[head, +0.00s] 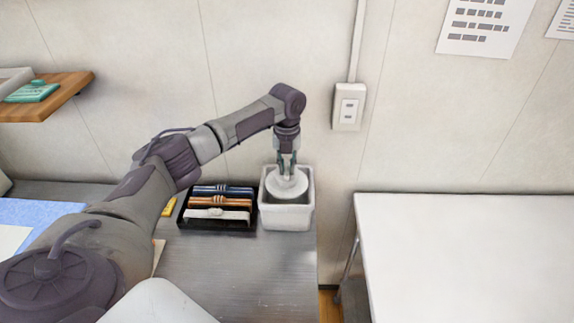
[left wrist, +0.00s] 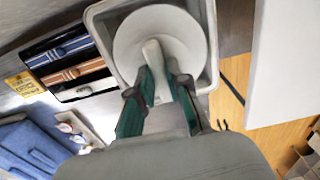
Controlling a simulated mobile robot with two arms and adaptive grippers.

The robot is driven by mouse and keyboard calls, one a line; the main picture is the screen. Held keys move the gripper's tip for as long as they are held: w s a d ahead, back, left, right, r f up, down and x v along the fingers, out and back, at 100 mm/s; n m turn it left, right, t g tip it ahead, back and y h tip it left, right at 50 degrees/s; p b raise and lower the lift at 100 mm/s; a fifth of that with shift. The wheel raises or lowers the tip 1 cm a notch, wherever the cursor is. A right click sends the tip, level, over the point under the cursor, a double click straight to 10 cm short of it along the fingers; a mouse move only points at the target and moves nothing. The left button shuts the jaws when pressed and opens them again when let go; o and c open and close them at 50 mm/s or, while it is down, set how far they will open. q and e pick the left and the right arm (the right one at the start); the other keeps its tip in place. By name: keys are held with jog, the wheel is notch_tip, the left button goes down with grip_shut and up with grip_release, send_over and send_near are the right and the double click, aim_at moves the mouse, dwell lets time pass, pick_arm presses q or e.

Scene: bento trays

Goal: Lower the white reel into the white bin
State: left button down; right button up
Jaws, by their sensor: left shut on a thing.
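The white reel (head: 290,186) is a round disc with a raised middle. My left gripper (head: 287,170) points down and is shut on that raised middle. In the left wrist view, the gripper's green fingers (left wrist: 162,78) close on the hub of the reel (left wrist: 185,35). The white bin (head: 287,220) is a square open box on the grey table. The reel is at the bin's opening, within its rim in both views; I cannot tell whether it touches the bin's floor. The bin rim also shows in the left wrist view (left wrist: 99,40). My right gripper is not in view.
A black tray (head: 183,216) with blue, orange and white banded items stands directly left of the bin. The grey table's (head: 240,275) right edge is close to the bin. A white table (head: 470,250) stands across a gap. A wall outlet (head: 348,107) is above right.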

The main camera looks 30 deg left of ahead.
pick_arm(q)
jog(key=shift+f+b, duration=0.3)
jog(key=shift+f, duration=0.5)
jog(key=shift+f+b, duration=0.3)
jog(key=shift+f, duration=0.4)
jog(key=shift+f+b, duration=1.35)
jog(key=shift+f, duration=1)
jog(key=shift+f+b, duration=1.15)
jog(key=shift+f, duration=0.65)
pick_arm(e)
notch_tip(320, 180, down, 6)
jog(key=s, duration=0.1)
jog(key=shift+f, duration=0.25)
pick_arm(q)
jog(key=shift+c, duration=2.4)
grip_release()
